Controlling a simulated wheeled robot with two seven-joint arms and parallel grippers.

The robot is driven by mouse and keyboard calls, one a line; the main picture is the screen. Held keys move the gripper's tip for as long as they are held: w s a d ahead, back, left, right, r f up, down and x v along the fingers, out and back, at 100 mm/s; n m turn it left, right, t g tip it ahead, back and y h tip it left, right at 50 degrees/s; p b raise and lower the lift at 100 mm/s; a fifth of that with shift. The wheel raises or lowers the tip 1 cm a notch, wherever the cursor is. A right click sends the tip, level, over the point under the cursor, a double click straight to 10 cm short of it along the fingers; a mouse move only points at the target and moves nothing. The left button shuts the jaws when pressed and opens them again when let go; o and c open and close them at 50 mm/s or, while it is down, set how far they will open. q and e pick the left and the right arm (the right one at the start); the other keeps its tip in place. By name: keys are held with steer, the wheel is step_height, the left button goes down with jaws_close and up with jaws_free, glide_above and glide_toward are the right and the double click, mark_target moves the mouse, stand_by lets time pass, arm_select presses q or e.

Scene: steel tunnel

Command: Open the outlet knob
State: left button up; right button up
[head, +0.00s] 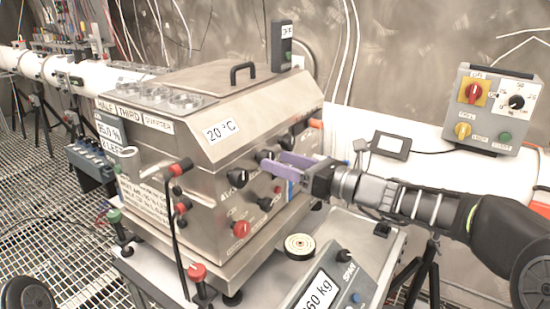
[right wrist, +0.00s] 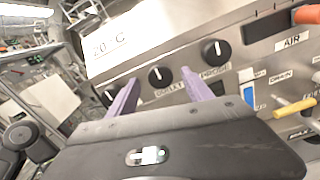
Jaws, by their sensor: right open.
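The outlet knob (right wrist: 160,75) is a round black knob with a white mark, in the middle of a row of three on the steel machine's sloping front. Its label below is partly hidden. In the head view a black knob (head: 265,155) at the purple fingertips appears to be the same one. My right gripper (head: 272,161) is open, its purple fingers pointing at the panel. In the right wrist view the fingers (right wrist: 159,80) stand left and right of the outlet knob; contact cannot be told. My left gripper is not in view.
Black knobs sit left (right wrist: 112,92) and right (right wrist: 215,50) of it. An orange-handled air valve (right wrist: 306,15) and a yellow drain handle (right wrist: 295,107) are further right. Below are a red knob (head: 241,229) and a scale (head: 335,285). A switch box (head: 490,108) stands at the right.

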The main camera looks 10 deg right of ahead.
steer(key=shift+x, duration=1.05)
steer(key=shift+c, duration=0.2)
jaws_close()
steer(key=shift+f, duration=0.1)
